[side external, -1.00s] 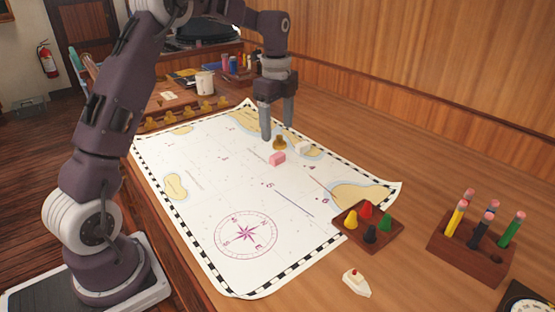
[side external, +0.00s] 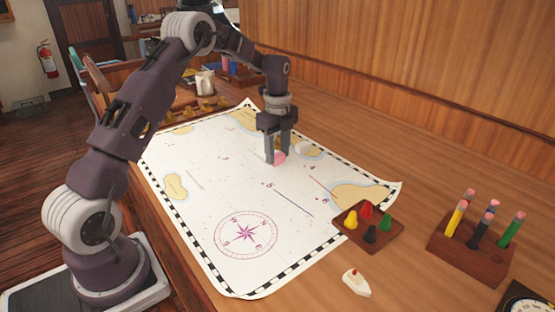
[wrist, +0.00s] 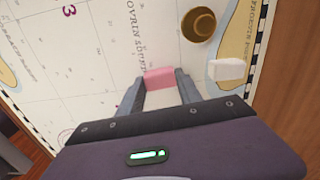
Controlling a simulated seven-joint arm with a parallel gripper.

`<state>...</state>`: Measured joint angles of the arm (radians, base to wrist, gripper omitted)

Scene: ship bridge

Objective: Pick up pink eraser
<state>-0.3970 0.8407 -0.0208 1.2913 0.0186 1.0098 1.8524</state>
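The pink eraser (side external: 280,157) lies on the white nautical chart (side external: 200,215), partly hidden by my gripper in the side view. In the wrist view the pink eraser (wrist: 159,78) sits between the tips of the two fingers. My gripper (side external: 277,158) points down, with its fingertips low at the eraser, one on each side. In the wrist view my gripper (wrist: 159,82) has its fingers apart, about as wide as the eraser. I cannot tell whether they touch its sides.
A brass piece (wrist: 198,25) and a white block (wrist: 227,69) stand close to the right of the eraser. A tray of colored pawns (side external: 367,228), a pencil holder (side external: 470,250) and a small white boat (side external: 356,283) are nearer the camera. The chart's front is clear.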

